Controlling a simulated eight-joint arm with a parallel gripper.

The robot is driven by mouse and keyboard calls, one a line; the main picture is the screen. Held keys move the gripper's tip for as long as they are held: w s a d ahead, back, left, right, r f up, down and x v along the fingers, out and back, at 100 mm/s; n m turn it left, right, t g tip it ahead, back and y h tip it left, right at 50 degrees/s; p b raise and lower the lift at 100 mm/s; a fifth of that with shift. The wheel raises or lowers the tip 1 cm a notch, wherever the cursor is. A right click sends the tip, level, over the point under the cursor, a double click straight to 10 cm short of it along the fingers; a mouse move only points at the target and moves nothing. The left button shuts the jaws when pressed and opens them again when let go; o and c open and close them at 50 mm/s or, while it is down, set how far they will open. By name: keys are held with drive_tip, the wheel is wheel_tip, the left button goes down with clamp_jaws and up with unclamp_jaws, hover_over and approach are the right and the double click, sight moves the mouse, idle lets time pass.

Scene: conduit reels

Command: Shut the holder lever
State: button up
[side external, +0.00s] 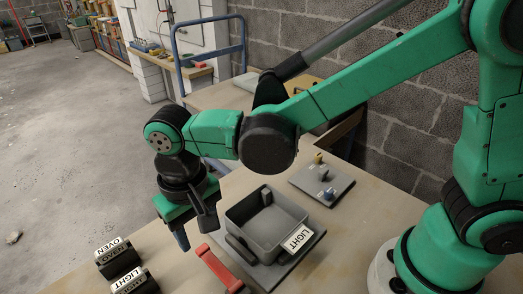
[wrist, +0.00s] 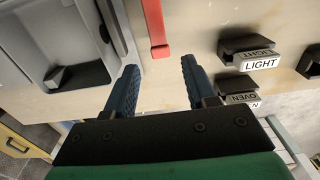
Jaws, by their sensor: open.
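A red lever (side external: 219,270) lies beside the front left of a grey open-topped holder (side external: 243,226) in the side view. In the wrist view the red lever (wrist: 154,27) runs down from the top edge, and its end lies just beyond the gap between my fingertips. My gripper (side external: 183,241) is open and empty, above the table to the left of the lever and holder. Its two blue fingers also show in the wrist view (wrist: 159,66), apart from the lever as far as I can see. The grey holder (wrist: 84,72) fills the wrist view's upper left. The lever's far end is cut off there.
Two dark blocks labelled OVEN (side external: 115,256) and LIGHT (side external: 133,282) stand at the table's lower left. A blue-railed cart (side external: 210,97) stands farther back.

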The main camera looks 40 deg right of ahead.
drive_tip(key=shift+r, duration=2.2)
drive_tip(key=s+d+r+t, duration=0.1)
drive_tip(key=d+t, duration=0.6)
drive_tip(key=d, duration=1.2)
drive_tip(key=shift+s+d+r, duration=0.25)
drive_tip(key=shift+d+r, duration=0.05)
drive_tip(key=shift+r, duration=0.15)
